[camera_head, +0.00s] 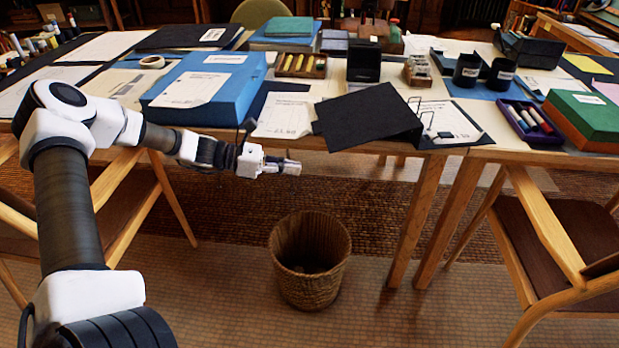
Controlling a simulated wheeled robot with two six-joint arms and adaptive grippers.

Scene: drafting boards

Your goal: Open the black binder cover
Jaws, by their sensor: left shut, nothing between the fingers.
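The black binder lies near the table's front edge, right of centre. Its black cover (368,118) is swung to the left and looks tilted, with its left end low beside a white sheet. Metal rings and a white page (449,119) show uncovered on the binder's right part. I cannot tell whether the cover lies fully flat. My left gripper (292,167) is shut and empty, in front of the table edge, to the left of and below the cover, apart from it. My right gripper is not in view.
A blue box file (232,84) with a paper label stands left of the binder. A black upright box (363,62) and a wooden stamp tray (417,71) stand behind it. A purple pen tray (531,121) is to the right. A wicker basket (310,262) stands on the floor.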

